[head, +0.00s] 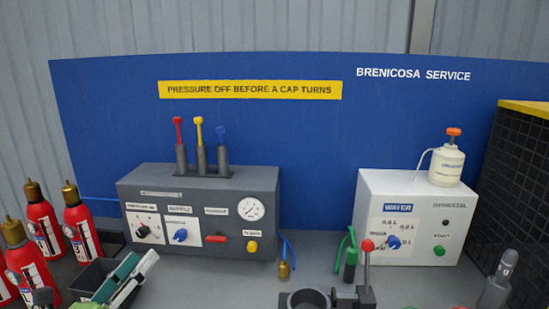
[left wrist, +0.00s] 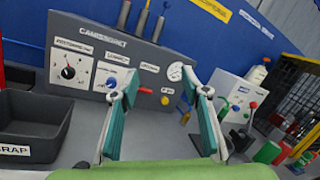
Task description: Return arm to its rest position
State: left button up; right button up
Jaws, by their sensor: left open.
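My left gripper (head: 139,266) is at the lower left of the head view, in front of the grey control box and over the black bin. In the left wrist view its two teal and pale fingers (left wrist: 168,95) stand apart with nothing between them. The grey control box (head: 263,178) with knobs and a gauge lies beyond the fingers. I see no right gripper in either view.
Several red extinguishers (head: 38,212) stand at the left. The black scrap bin (left wrist: 29,103) is left of the fingers. A white water box (head: 369,190) stands at the right, by a black mesh cage (head: 516,180). A clamp fixture (head: 308,299) is at the front middle.

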pick_arm(q)
jog(key=s+a+r+n+t+y, duration=0.25)
jog(key=s+a+n+y, duration=0.2)
jog(key=n+y, duration=0.8)
jog(key=s+a+f+n+g+y, duration=0.25)
jog(key=a+f+n+g, duration=0.4)
jog(key=n, duration=0.65)
jog(key=s+d+f+n+g+h, duration=0.1)
jog(key=s+f+n+g, duration=0.1)
jog(key=f, duration=0.5)
jog(key=s+d+f+n+g+h, duration=0.1)
jog(key=s+d+f+n, duration=0.15)
jog(key=f, duration=0.35)
jog(key=s+d+f+n+g+h, duration=0.2)
jog(key=s+d+f+g+h, duration=0.6)
jog(key=s+d+f, duration=0.75)
jog(key=s+f+g, duration=0.1)
jog(key=s+f, duration=0.1)
jog(key=f, duration=1.1)
jog(key=s+f+g, duration=0.1)
jog(key=s+f, duration=0.1)
jog(key=f, duration=1.2)
jog(key=s+a+f+g+y, duration=0.1)
jog(key=s+a+f, duration=0.2)
jog(key=s+f, duration=1.1)
jog(key=shift+s+a, duration=0.15)
jog(key=shift+s, duration=0.75)
